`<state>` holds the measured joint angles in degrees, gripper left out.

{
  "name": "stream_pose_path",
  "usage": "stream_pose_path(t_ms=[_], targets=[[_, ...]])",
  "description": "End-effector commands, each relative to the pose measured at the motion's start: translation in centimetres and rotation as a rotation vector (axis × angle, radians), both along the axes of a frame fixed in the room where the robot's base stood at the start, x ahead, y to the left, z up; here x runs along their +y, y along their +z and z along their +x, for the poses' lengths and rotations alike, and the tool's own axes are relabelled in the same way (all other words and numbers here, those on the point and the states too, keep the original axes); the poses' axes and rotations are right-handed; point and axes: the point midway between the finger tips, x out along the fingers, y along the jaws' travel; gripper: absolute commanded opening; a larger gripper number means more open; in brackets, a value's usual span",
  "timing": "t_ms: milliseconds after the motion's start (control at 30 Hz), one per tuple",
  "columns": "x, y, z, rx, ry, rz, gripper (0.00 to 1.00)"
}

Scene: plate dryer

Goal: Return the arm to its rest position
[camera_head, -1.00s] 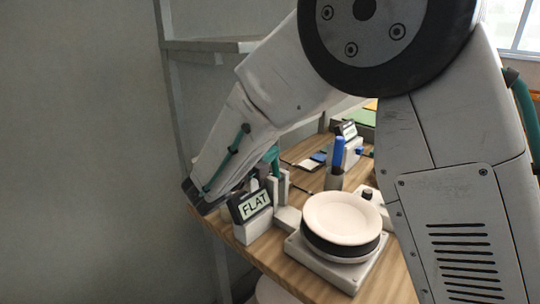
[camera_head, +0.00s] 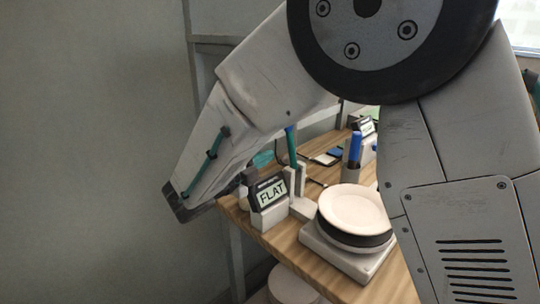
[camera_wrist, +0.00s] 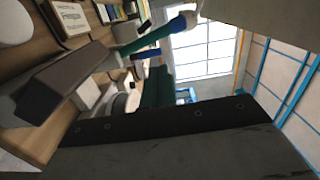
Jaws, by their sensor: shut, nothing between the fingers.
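My arm spans the head view, with its forearm slanting down to the left. Its wrist end (camera_head: 183,204) hangs beyond the left edge of the wooden table, left of the FLAT display. My gripper is mostly hidden behind the forearm in the head view. In the wrist view my gripper (camera_wrist: 40,96) shows as a dark block, shut and empty, with the table beyond it. A white plate (camera_head: 354,207) lies flat on a black round holder on a grey base (camera_head: 338,259), apart from my gripper.
The FLAT display (camera_head: 270,192) stands at the left edge of the table (camera_head: 272,233), close to my forearm. A blue pen (camera_head: 355,146) stands in a holder behind the plate. A shelf frame (camera_head: 190,70) rises against the wall. The space at the left is clear.

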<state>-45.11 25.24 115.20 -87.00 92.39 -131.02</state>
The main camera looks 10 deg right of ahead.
Motion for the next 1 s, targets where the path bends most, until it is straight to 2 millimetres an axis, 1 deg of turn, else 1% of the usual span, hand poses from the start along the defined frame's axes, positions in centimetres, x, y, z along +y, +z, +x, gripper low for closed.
stream_pose_path(t_ms=[433,533,567,600,667,700,767,800,867,900,967,1000], targets=[[0.2,0.0,-0.2,-0.015,-0.001,0.013,0.0],[0.2,-0.2,-0.1,-0.086,-0.001,0.091,0.0],[0.1,-0.6,-0.3,-0.116,-0.01,0.136,0.0],[-0.3,-1.3,-0.7,-0.158,-0.032,0.207,0.0],[-1.1,-3.0,-1.8,-0.229,-0.087,0.332,0.0],[-1.9,-3.7,-2.9,-0.289,-0.141,0.43,0.0],[-3.7,-4.3,-4.7,-0.4,-0.25,0.586,0.0],[-5.2,-4.5,-6.0,-0.485,-0.338,0.685,0.0],[-7.6,-4.5,-8.0,-0.629,-0.488,0.827,0.0],[-9.2,-4.4,-9.5,-0.736,-0.6,0.915,0.0],[-11.5,-4.2,-12.0,-0.912,-0.781,1.032,0.0],[-12.8,-4.1,-13.6,-1.031,-0.904,1.094,0.0]])
